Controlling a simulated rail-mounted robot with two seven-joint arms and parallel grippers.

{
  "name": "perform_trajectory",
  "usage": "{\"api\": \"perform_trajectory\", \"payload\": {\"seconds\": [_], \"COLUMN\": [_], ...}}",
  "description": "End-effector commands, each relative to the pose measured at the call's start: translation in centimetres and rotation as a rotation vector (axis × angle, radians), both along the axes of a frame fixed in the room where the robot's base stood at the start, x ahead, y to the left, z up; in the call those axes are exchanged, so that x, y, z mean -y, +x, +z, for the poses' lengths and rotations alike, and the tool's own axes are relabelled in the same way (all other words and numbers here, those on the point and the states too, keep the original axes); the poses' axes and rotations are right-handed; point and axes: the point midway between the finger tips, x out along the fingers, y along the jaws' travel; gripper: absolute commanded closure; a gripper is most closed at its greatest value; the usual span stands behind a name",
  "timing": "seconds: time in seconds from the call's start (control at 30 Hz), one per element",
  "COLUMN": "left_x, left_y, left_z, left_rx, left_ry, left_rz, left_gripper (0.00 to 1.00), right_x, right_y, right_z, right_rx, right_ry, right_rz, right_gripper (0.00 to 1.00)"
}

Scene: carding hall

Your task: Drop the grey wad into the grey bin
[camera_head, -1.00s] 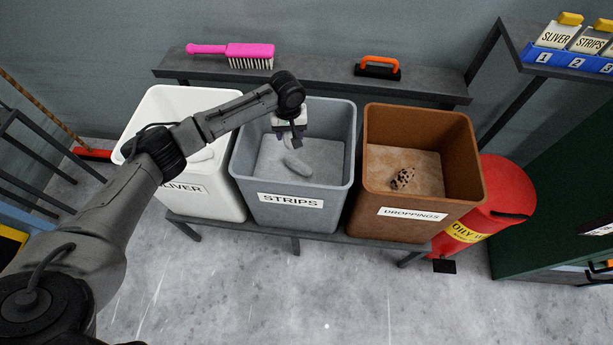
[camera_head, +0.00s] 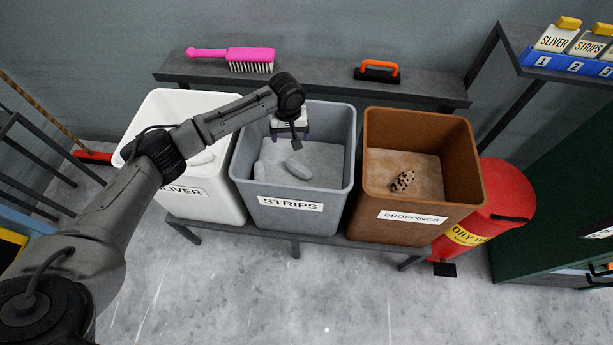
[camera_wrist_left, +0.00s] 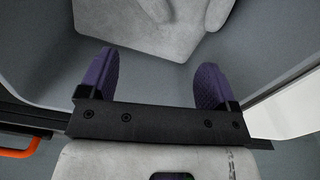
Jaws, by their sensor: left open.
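The grey bin (camera_head: 290,220), labelled STRIPS, stands in the middle of three bins. Two pale grey wads lie apart on its floor, one at the left (camera_head: 259,171) and one near the middle (camera_head: 298,169). Parts of two wads also show at the top of the left wrist view, one near the middle (camera_wrist_left: 158,9) and one farther right (camera_wrist_left: 218,12). My left gripper (camera_head: 291,132) is over the bin's back part. In the left wrist view its purple fingers (camera_wrist_left: 154,70) are spread with nothing between them. My right gripper is not seen.
A white SLIVER bin (camera_head: 205,205) stands left and a brown DROPPINGS bin (camera_head: 410,228) right, with a speckled lump (camera_head: 402,181) inside. A shelf behind bears a pink brush (camera_head: 235,56) and an orange-handled tool (camera_head: 378,70). A red can (camera_head: 500,205) stands right.

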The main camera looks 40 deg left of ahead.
Motion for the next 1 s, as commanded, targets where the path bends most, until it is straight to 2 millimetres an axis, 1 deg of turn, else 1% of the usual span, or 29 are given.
{"api": "perform_trajectory", "payload": {"seconds": [0.03, 0.2, 0.4, 0.5, 0.7, 0.83, 1.0], "left_x": [0.0, 0.0, 0.0, 0.0, 0.0, 0.0, 0.0], "left_y": [0.1, 0.1, 0.1, 0.0, 0.0, 0.0, 0.0], "left_z": [1.1, 4.4, 8.3, 9.9, 12.0, 12.7, 13.0], "left_rx": [0.003, 0.004, 0.003, 0.002, 0.001, 0.001, 0.001], "left_ry": [-0.001, 0.0, 0.0, 0.0, 0.0, 0.001, 0.001], "left_rz": [0.0, 0.0, 0.001, 0.0, 0.001, 0.0, 0.0], "left_gripper": [0.17, 0.17, 0.17, 0.17, 0.17, 0.17, 0.17], "right_x": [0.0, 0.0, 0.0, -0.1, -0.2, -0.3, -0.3], "right_y": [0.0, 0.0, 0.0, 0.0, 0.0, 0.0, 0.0], "right_z": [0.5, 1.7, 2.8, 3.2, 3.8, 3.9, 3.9], "right_rx": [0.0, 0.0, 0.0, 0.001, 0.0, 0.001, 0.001], "right_ry": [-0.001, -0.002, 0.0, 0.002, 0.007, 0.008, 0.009], "right_rz": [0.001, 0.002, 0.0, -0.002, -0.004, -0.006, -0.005], "right_gripper": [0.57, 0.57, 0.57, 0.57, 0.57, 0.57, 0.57]}}
